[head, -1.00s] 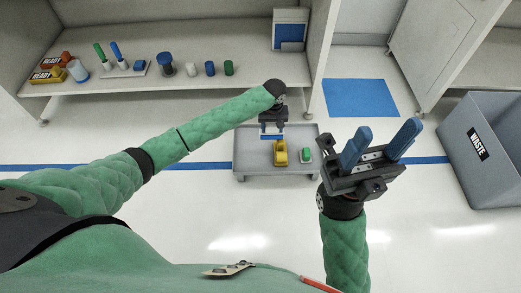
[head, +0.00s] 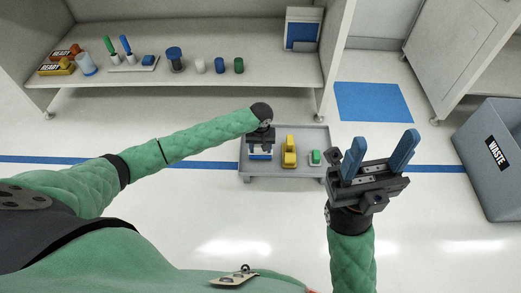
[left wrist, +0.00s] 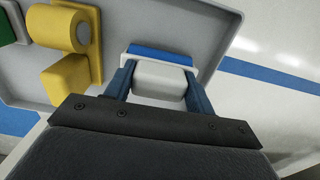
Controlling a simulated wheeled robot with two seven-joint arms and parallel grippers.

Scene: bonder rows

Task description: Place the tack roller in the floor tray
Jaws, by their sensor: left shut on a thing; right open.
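The floor tray (head: 284,178) is a grey, low-rimmed tray in the middle of the head view. My left gripper (head: 260,151) is over its left end, pointing down. It is shut on the tack roller (head: 260,157), a white body with a blue strip. In the left wrist view the tack roller (left wrist: 158,78) sits between the two blue fingers, with the grey tray (left wrist: 205,25) behind it. I cannot tell whether it touches the tray floor. My right gripper (head: 379,158) is open and empty, to the right of the tray.
In the tray are a yellow dispenser-like thing (head: 289,155) and a green-and-white block (head: 315,157), beside the held roller. A shelf (head: 200,88) with several items stands behind. A grey waste bin (head: 500,180) is at the right. A blue floor mat (head: 373,101) lies behind.

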